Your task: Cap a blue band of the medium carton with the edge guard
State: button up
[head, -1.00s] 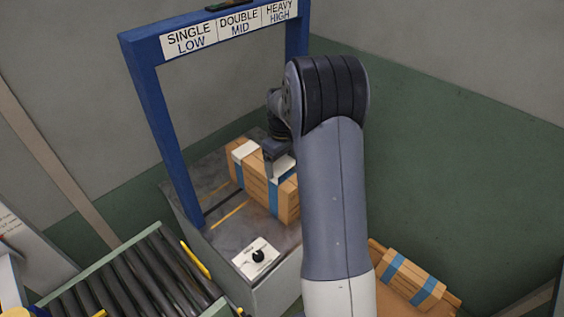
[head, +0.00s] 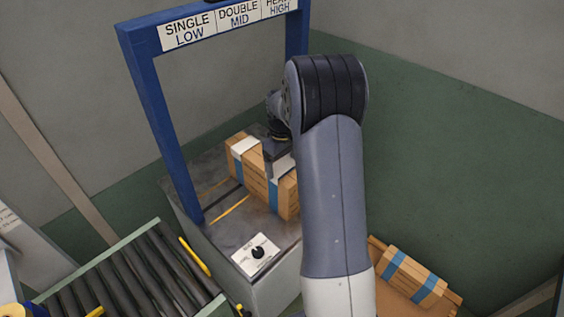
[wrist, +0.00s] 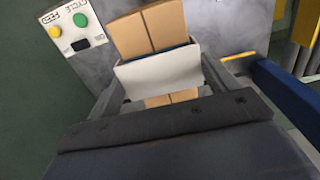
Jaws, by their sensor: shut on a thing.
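The medium carton (head: 252,176) is brown with blue bands and sits on the grey machine table under the blue arch. A white guard (head: 246,146) caps the top edge at its left band. My gripper (head: 275,168) is shut on another white edge guard (head: 284,167), at the carton's top edge over the right blue band (head: 273,198). In the wrist view the held edge guard (wrist: 160,77) lies between my fingers, with the carton (wrist: 150,30) and a strip of blue band behind it. Whether it is fully seated I cannot tell.
The blue arch (head: 155,120) with labels stands over the table (head: 222,238). A control box with a black knob (head: 258,253) is at its front. A roller conveyor (head: 135,275) lies at lower left.

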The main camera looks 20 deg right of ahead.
aim_at(282, 166)
jog(key=shift+f+b, duration=0.55)
jog(key=shift+f, duration=0.35)
jog(key=o, duration=0.9)
jog(key=shift+c, duration=0.2)
jog(key=shift+r, duration=0.1)
notch_tip(282, 166, up, 11)
jog(key=b, duration=0.1)
jog(key=shift+f, duration=0.3)
notch_tip(282, 166, down, 10)
jog(key=shift+f+p, duration=0.2)
jog(key=shift+p, duration=0.5)
jog(key=shift+r, duration=0.25)
jog(key=shift+f, duration=0.1)
